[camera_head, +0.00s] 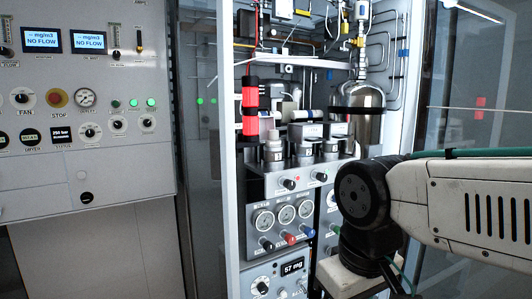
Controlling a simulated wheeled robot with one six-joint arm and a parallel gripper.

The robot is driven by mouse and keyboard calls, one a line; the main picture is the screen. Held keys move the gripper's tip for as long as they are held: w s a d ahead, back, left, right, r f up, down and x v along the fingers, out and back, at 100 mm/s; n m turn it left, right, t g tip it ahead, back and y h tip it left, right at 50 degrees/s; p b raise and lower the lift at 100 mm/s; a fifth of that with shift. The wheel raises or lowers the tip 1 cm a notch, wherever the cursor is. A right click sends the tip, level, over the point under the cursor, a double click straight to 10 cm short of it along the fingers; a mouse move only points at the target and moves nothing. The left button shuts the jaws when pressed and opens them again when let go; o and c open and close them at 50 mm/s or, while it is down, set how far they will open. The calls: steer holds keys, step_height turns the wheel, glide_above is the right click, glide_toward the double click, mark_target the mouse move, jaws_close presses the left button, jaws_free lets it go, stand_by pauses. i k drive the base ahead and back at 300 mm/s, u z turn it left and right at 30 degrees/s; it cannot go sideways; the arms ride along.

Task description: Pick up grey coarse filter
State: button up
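I cannot tell for sure which piece is the grey coarse filter. A small pale grey cylinder (274,150) stands upright on the left one of three round holders on top of the grey gauge block (262,187), inside the open cabinet. The middle holder (304,153) and right holder (330,149) show dark caps or collars. My arm reaches in from the right, with its black joint in front of the cabinet's right part. My gripper's fingers do not show, and the joint hides part of the panel behind it.
A shiny metal vessel (358,118) hangs at right. The white cabinet frame post (230,150) bounds the opening at left. A control panel (85,100) with a STOP button (57,98) stands further left.

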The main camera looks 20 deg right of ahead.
mark_target(274, 141)
steer(key=z, duration=3.5)
steer(key=k, duration=2.3)
steer(key=u, duration=1.85)
steer(key=i, duration=1)
steer(key=z, duration=0.2)
